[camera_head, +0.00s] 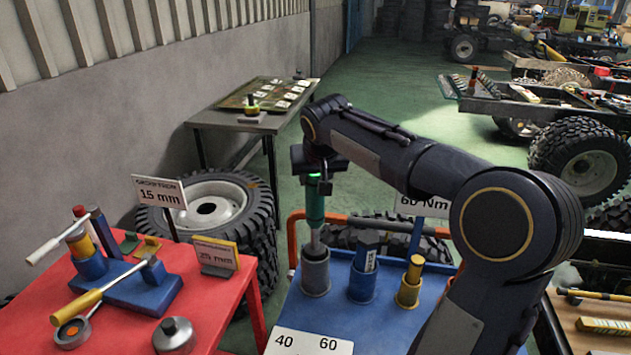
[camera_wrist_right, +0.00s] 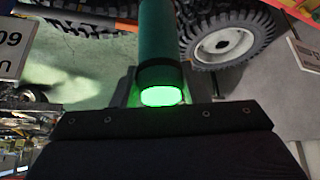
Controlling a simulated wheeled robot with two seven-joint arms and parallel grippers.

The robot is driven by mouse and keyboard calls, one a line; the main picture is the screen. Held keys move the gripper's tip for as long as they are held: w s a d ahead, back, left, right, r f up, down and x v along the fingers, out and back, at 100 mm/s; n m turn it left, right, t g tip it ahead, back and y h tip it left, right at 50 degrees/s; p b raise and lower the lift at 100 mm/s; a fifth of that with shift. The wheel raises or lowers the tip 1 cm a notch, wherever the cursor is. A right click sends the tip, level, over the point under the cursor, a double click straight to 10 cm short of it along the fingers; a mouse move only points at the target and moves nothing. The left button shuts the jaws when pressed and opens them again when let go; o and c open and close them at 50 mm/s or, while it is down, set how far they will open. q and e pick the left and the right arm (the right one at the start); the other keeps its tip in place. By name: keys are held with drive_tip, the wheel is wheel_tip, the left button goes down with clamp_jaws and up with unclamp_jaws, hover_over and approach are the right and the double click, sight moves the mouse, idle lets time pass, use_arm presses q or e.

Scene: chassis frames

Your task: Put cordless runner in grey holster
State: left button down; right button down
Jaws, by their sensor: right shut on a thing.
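The cordless runner (camera_head: 315,204) is a green cylinder with a glowing green end and a silver lower part. It is held upright with its lower end at the mouth of the grey holster (camera_head: 316,277). How deep that end sits in the holster is hard to tell. My right gripper (camera_head: 314,181) is shut on the runner's top end, above the holster. In the right wrist view, the green body (camera_wrist_right: 160,35) runs away from the gripper. My left gripper is not in view.
On the blue cart, a blue holster (camera_head: 362,287) holds a dark tool, and a yellow holster (camera_head: 408,293) stands right of it. A sign (camera_head: 310,344) reads 40 and 60. A red table (camera_head: 215,316) with tools is at left. An orange rail (camera_head: 291,243) edges the cart.

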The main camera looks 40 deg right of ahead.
drive_tip(key=shift+f, duration=0.45)
drive_tip(key=shift+f, duration=0.2)
drive_tip(key=c, duration=0.8)
unclamp_jaws()
drive_tip(key=shift+c, duration=0.2)
drive_tip(key=shift+s+a+r, duration=0.1)
drive_tip(key=shift+r, duration=0.3)
drive_tip(key=v, duration=1.1)
drive_tip(key=s+a+f+n+y, duration=0.4)
drive_tip(key=s+a+f+y, duration=0.3)
drive_tip(key=s+a+f, duration=1.1)
wheel_tip(320, 180, down, 3)
drive_tip(key=s, duration=0.2)
drive_tip(key=shift+s, duration=0.3)
